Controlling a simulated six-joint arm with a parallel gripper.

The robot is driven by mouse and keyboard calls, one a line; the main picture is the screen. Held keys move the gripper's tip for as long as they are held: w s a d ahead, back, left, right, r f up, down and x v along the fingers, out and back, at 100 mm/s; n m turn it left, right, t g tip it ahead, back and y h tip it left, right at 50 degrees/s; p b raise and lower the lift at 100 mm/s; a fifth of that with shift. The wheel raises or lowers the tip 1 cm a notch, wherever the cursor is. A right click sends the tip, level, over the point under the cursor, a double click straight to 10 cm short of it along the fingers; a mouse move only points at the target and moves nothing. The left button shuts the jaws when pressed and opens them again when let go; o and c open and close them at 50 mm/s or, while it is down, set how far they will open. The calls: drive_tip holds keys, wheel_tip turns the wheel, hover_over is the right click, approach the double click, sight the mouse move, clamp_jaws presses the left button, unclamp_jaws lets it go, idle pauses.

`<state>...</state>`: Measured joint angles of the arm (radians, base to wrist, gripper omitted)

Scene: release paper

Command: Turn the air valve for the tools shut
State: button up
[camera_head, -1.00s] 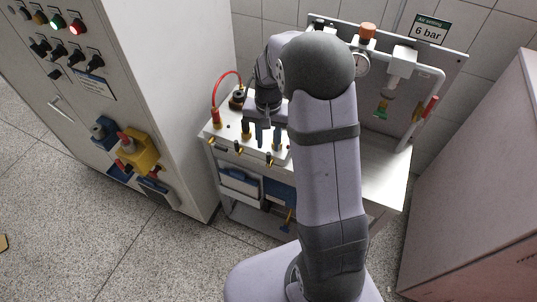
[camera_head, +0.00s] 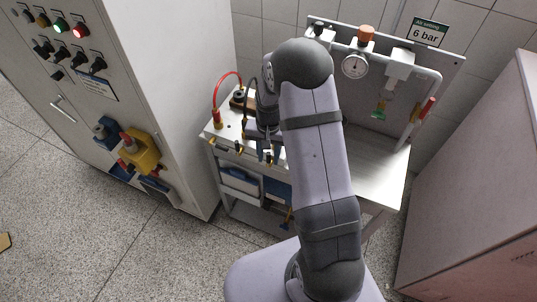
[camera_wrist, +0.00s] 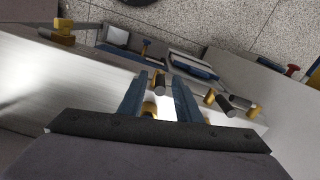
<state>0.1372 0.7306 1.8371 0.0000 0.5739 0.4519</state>
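My gripper (camera_wrist: 158,95) is open, with two blue fingers pointing down at the front of the bench. In the wrist view, a dark-tipped yellow valve handle (camera_wrist: 160,82) shows between the fingers; I cannot tell whether they touch it. More dark and yellow handles (camera_wrist: 222,104) stand to its right. In the head view, the handles line the bench's front edge, one (camera_head: 240,148) just left of my gripper (camera_head: 266,152). A red-handled valve (camera_head: 428,107) is on the pipe at the right of the back panel. No readable label tells which valve serves the tools.
A gauge (camera_head: 355,66) and a "6 bar" sign (camera_head: 428,33) are at the bench's back panel. A red hose (camera_head: 217,95) arches at the bench's left. A grey cabinet (camera_head: 175,60) stands left, a pinkish one (camera_head: 480,190) right. The bench top's right part (camera_head: 375,170) is clear.

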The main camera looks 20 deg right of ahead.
clamp_jaws()
